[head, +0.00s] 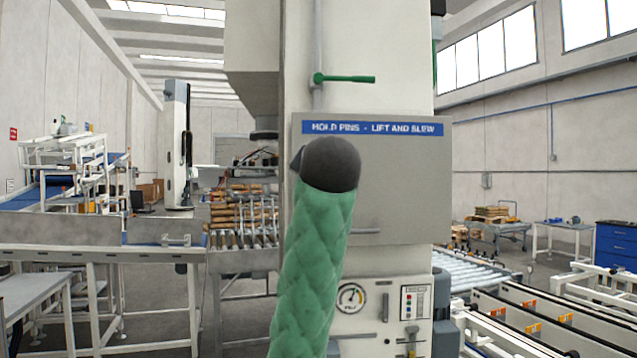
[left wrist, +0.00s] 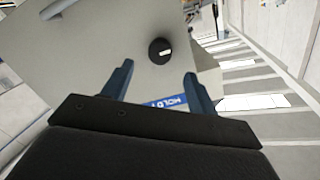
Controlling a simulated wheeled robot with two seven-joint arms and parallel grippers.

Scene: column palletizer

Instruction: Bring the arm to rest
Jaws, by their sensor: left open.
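My left arm, in a green quilted sleeve with a dark rounded end, rises in front of the column's grey panel (head: 400,190) in the head view. Its gripper is hidden there. In the left wrist view my left gripper (left wrist: 158,70) has its two blue-grey fingers spread with nothing between them. A round black knob (left wrist: 160,51) with a white mark sits on the panel beyond the fingertips. The blue label (head: 372,128) reads "HOLD PINS - LIFT AND SLEW"; part of it (left wrist: 235,102) shows behind the fingers. The knob is hidden in the head view. My right gripper is not in view.
A green lever (head: 345,79) sticks out from the column above the panel. A gauge (head: 351,298) and a small button box (head: 414,302) are lower down. A roller conveyor (head: 470,272) runs at the right. Metal frames and tables stand at the left.

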